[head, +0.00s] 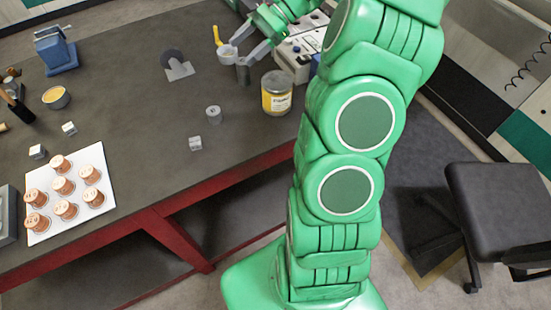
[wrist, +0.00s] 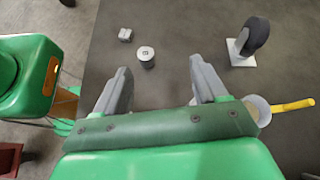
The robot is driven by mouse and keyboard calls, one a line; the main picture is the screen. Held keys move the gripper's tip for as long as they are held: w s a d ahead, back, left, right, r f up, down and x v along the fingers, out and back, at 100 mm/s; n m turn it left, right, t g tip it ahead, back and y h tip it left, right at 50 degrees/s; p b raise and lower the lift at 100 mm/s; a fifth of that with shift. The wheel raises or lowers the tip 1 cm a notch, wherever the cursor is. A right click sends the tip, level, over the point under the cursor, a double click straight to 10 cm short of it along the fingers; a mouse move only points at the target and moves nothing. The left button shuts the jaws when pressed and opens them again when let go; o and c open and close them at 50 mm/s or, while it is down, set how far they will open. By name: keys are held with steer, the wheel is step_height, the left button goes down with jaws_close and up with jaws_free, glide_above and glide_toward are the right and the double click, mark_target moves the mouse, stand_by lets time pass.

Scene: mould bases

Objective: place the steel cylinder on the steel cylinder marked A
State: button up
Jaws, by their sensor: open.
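A short steel cylinder (head: 213,113) stands upright on the dark table. It also shows in the wrist view (wrist: 146,57), with a small dark mark on its top that I cannot read for certain. I can make out only this one steel cylinder clearly. My gripper (head: 236,65) is above the table, behind the cylinder in the head view. In the wrist view my gripper (wrist: 160,75) is open, with nothing visible between its fingers, and the cylinder lies beyond the fingertips, apart from them.
A small metal block (head: 195,143) sits near the cylinder. A caster wheel on a plate (head: 178,67), a yellow-labelled can (head: 276,95) and a yellow-handled ladle (head: 218,36) are nearby. A white board (head: 93,155) with several copper pieces is at left.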

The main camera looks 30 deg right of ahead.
steer(key=s+a+r+n+g+h, duration=0.35)
steer(key=s+a+n+h, duration=0.4)
steer(key=s+a, duration=0.8)
steer(key=s+d+f+n+h, duration=0.1)
steer(key=s+n, duration=0.3)
steer(key=s, duration=0.6)
steer(key=s+d+n+t+h, duration=0.1)
steer(key=s+d+n+h, duration=0.2)
steer(key=s, duration=0.6)
steer(key=shift+s+d+f+n, duration=0.2)
steer(key=shift+s+f+n, duration=0.2)
steer(key=shift+n, duration=0.35)
